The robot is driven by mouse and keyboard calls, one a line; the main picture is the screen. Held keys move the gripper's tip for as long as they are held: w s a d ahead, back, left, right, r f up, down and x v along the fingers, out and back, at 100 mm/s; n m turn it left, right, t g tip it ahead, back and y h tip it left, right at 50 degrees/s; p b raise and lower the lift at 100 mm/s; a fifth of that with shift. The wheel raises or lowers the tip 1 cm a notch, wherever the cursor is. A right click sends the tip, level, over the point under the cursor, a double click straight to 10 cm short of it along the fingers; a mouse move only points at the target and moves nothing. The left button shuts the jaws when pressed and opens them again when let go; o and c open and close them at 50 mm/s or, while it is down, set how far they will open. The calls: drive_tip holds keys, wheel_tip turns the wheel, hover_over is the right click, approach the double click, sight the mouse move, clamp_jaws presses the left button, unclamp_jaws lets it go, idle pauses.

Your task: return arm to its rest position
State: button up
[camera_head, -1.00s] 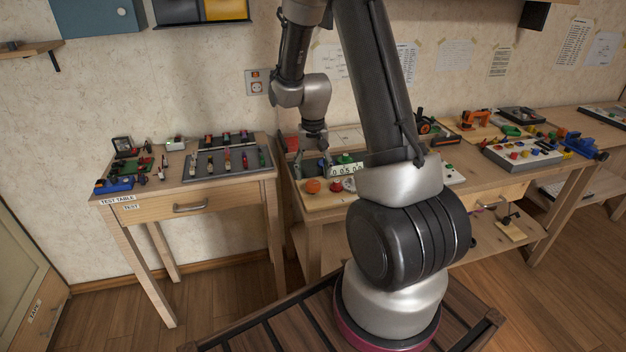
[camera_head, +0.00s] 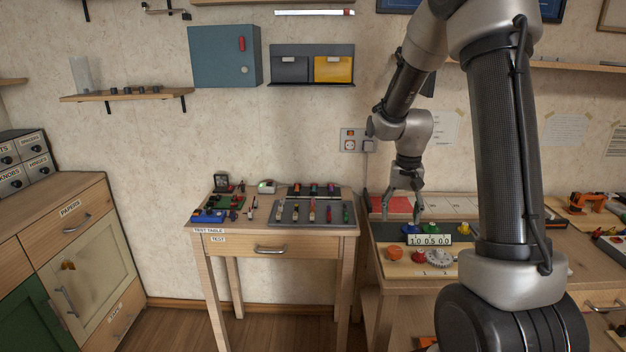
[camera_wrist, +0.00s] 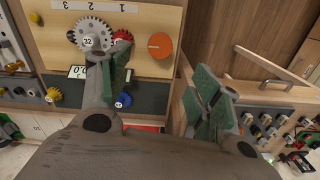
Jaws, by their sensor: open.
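My gripper (camera_head: 404,207) hangs from my bent arm, fingers down, above the left part of the workbench in the head view. In the wrist view the two green-padded fingers of my gripper (camera_wrist: 168,98) stand wide apart with nothing between them. The grey gear also shows in the wrist view (camera_wrist: 93,30), marked 32, beside the orange disc (camera_wrist: 160,45).
A test table (camera_head: 225,229) with small tools and parts stands left of the workbench, with a gap between. A blue wall cabinet (camera_head: 215,60), a shelf (camera_head: 125,96) and a wall socket (camera_head: 350,144) are behind. A drawer cabinet (camera_head: 75,235) stands far left. Open floor lies in front.

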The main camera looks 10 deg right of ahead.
drive_tip(key=s+a+r+n+t, duration=0.2)
drive_tip(key=s+a+r, duration=0.1)
drive_tip(key=s+r, duration=0.6)
drive_tip(key=s+a+r+n+t, duration=0.2)
drive_tip(key=s+r, duration=0.6)
drive_tip(key=s, duration=0.7)
drive_tip(key=shift+a+r+n, duration=0.4)
drive_tip(key=shift+n, duration=0.4)
